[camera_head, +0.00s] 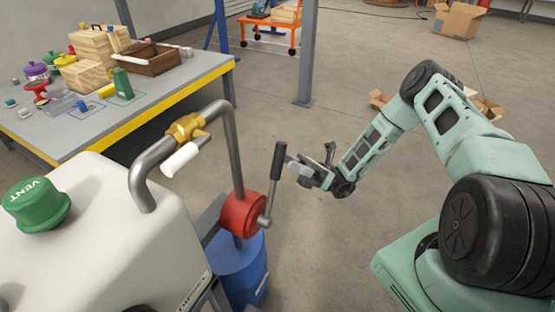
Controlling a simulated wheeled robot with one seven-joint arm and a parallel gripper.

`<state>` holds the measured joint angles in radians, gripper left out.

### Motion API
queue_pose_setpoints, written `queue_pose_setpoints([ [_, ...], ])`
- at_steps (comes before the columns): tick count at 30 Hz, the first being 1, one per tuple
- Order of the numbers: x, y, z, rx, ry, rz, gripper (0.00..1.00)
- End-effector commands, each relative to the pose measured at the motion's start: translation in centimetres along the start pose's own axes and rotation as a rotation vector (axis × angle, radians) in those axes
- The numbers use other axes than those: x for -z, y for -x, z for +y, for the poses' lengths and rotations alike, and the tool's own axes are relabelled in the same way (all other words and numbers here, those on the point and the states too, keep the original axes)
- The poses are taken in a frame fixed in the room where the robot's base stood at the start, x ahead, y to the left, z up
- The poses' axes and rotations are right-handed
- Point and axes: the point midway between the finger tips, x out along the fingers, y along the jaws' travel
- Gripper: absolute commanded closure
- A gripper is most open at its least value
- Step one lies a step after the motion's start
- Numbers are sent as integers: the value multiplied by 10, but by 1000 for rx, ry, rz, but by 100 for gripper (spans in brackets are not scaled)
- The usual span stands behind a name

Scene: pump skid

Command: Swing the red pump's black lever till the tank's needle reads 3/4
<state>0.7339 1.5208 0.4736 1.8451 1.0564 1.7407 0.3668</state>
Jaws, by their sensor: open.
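The red pump (241,213) sits on a grey pipe above a blue drum. Its black lever (278,161) points up and tilts slightly right, on a metal crank arm at the pump's right side. The white tank (120,240) fills the lower left. Its needle gauge does not show in this view. My gripper (312,165) is open and empty, just right of the lever. One finger is close to the lever grip, but I cannot tell whether they touch.
A brass valve (187,128) with a white handle is on the bent pipe. A green vent cap (37,205) tops the tank. The blue drum (240,268) stands below the pump. A grey workbench (160,95) with several items is behind.

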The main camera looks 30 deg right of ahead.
Motion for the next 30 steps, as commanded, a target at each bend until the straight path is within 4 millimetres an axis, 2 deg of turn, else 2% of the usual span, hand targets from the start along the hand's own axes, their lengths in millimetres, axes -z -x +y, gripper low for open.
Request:
queue_pose_setpoints([
  [1, 2, 15, -1, 4, 3, 0, 54],
  [9, 2, 77, -1, 3, 2, 1, 54],
  [15, 1, 106, -1, 2, 1, 0, 54],
  [21, 0, 117, 0, 1, -1, 1, 54],
  [30, 0, 118, 0, 1, -1, 1, 54],
])
